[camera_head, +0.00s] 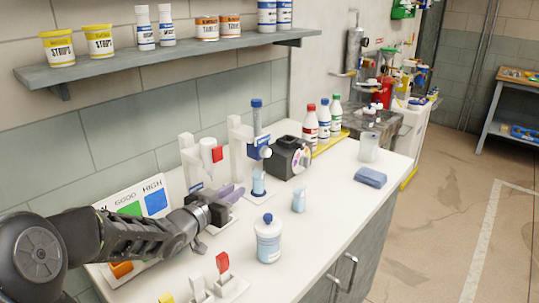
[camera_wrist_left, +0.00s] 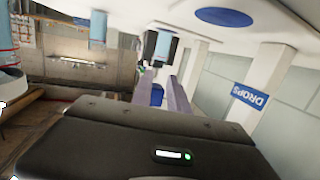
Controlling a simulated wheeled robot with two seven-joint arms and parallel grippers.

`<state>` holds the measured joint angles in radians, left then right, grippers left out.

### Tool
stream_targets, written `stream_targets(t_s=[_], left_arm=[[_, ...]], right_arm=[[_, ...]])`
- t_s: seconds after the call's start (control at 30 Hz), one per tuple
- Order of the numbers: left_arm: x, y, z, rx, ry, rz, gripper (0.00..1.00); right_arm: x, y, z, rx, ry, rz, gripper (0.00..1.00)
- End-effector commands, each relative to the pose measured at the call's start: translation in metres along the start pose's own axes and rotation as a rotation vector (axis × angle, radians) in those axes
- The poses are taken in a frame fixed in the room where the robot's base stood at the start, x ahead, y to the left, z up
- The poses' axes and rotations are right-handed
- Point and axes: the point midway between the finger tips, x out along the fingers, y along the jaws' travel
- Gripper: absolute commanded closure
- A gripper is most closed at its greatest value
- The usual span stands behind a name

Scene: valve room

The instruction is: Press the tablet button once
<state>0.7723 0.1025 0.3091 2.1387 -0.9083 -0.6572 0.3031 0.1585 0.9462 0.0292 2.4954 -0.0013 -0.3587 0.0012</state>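No part labelled as a tablet button can be read. A white stand (camera_head: 237,150) holds a clear tube (camera_head: 256,118) with a blue cap and blue collar over a small blue vial (camera_head: 258,183). To its left is a white stand with a red-and-white dispenser (camera_head: 212,153); a DROPS label (camera_wrist_left: 252,95) shows in the wrist view. My left gripper (camera_head: 233,193) is low in front of these stands. Its two purple fingers are apart, with nothing held between them; they also show in the wrist view (camera_wrist_left: 160,88), which is upside down. My right gripper is not in view.
A black device (camera_head: 288,158) stands right of the stands. A colour panel (camera_head: 140,203) is behind my arm.

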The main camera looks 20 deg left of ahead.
Motion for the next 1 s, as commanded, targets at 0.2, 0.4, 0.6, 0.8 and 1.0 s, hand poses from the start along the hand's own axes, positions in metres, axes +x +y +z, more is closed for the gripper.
stream_targets(t_s=[0.2, 0.4, 0.6, 0.8, 1.0], left_arm=[[0.0000, 0.0000, 0.0000, 0.000, 0.000, 0.000, 0.98], [0.0000, 0.0000, 0.0000, 0.000, 0.000, 0.000, 1.00], [0.0000, 0.0000, 0.0000, 0.000, 0.000, 0.000, 1.00], [0.0000, 0.0000, 0.0000, 0.000, 0.000, 0.000, 1.00], [0.0000, 0.0000, 0.0000, 0.000, 0.000, 0.000, 1.00]], right_arm=[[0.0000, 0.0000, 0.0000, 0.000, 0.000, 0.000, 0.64], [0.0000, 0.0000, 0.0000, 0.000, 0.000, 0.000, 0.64], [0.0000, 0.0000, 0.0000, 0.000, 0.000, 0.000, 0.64], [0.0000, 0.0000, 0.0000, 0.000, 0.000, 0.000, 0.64], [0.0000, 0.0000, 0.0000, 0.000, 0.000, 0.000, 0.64]])
